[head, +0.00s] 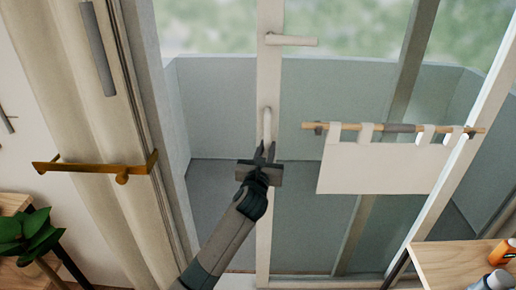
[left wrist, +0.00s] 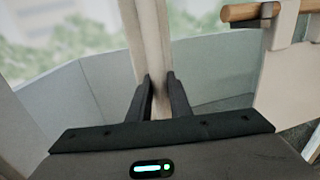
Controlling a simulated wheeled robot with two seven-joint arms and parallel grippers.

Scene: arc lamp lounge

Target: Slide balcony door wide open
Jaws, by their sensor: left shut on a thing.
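The balcony door's pale vertical stile (head: 268,75) stands in the middle of the head view, with a lever (head: 292,40) high on it and a pale upright pull handle (head: 267,125) lower down. My left gripper (head: 264,152) is at the lower part of this handle, its fingers closed around it. In the left wrist view the two dark fingers (left wrist: 161,95) stand on either side of a pale upright bar. The contact itself is partly hidden. Left of the stile is a wide gap to the frame, and the balcony floor (head: 215,190) shows there. My right gripper is not in view.
A white cloth (head: 365,170) hangs from a wooden rod (head: 450,128) right of the handle. A wooden table (head: 450,265) with bottles is at lower right. A curtain (head: 65,110) with a brass holdback (head: 85,167) and a plant (head: 22,232) are at left.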

